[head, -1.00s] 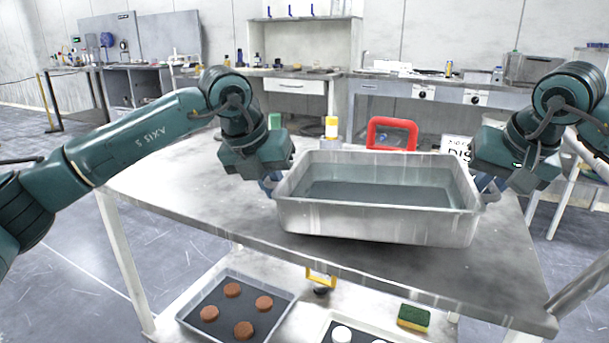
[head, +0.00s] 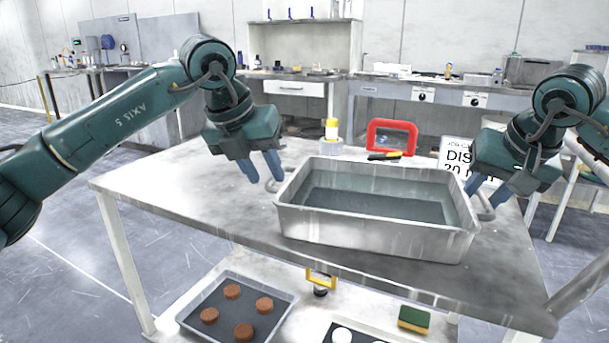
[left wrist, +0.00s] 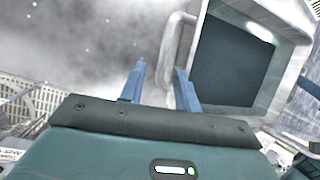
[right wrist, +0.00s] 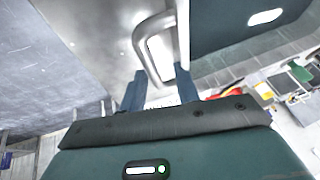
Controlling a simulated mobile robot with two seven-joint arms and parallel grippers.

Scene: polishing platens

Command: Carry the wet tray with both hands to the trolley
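The grey metal tray (head: 375,238) holds water and appears to rest on the steel-topped table. Its left handle loop (left wrist: 172,45) is ahead of my left gripper (left wrist: 160,78). That gripper is open and empty, its blue fingers above and beside the handle in the head view (head: 262,168). The right handle loop (right wrist: 154,45) is ahead of my right gripper (right wrist: 160,85). That gripper is open, its fingertips close to the handle; contact cannot be told. In the head view, my right gripper (head: 488,190) is at the tray's right end. I cannot tell which piece is the trolley.
The table (head: 160,190) has clear room left of the tray. The lower shelf holds a tray of brown discs (head: 285,308) and a sponge (head: 413,318).

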